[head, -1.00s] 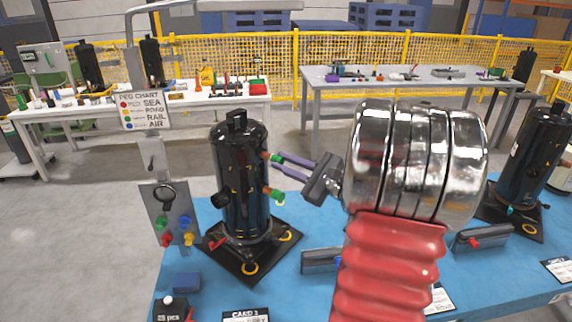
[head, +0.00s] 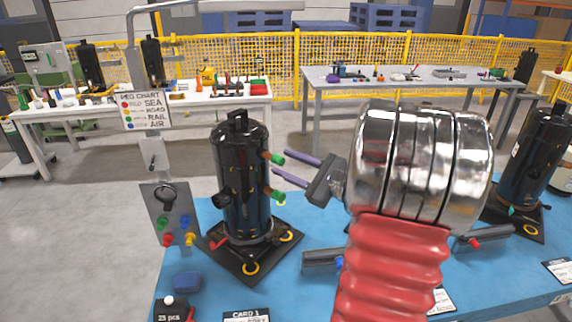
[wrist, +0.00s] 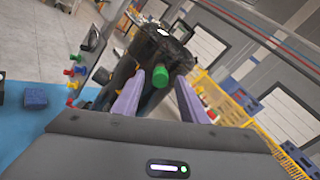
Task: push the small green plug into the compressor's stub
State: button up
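The black upright compressor (head: 240,170) stands on a dark base plate on the blue table. A small green plug (head: 278,158) sits at the end of its upper copper-coloured stub (head: 267,155). How deep it sits I cannot tell. A second green piece (head: 279,197) is on the lower stub. My gripper (head: 281,162) is open, its two purple fingers spread at the upper plug's right end. In the wrist view, a green plug (wrist: 160,77) shows between the parted fingers of my gripper (wrist: 160,75), with no finger visibly clamping it.
A grey panel (head: 160,200) with coloured pegs stands left of the compressor. A blue block (head: 187,281) and a dark box (head: 172,307) lie at the front left. A grey holder (head: 320,261) is below my gripper. Another black compressor (head: 540,150) stands at the right.

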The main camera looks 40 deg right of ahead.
jog(key=s+d, duration=0.2)
jog(key=s, duration=1)
jog(key=shift+s+d, duration=0.2)
jog(key=shift+s, duration=0.15)
jog(key=w+a+f+n+g+y, duration=0.15)
jog(key=a+n+g, duration=0.25)
jog(key=a, duration=0.6)
jog(key=w+a+f+n+g+y, duration=0.1)
jog(key=w+a+n+g+y, duration=0.25)
jog(key=a, duration=0.55)
jog(key=s+a+n+g+h, duration=0.2)
jog(key=s+a+n+h, duration=0.2)
jog(key=a+n, duration=0.4)
jog(key=s+a+f+n+g+h, duration=0.1)
jog(key=s+a+n+h, duration=0.3)
jog(key=n, duration=0.8)
jog(key=shift+s+a+g, duration=0.75)
jog(key=shift+s+a, duration=0.25)
jog(key=shift+a, duration=1.1)
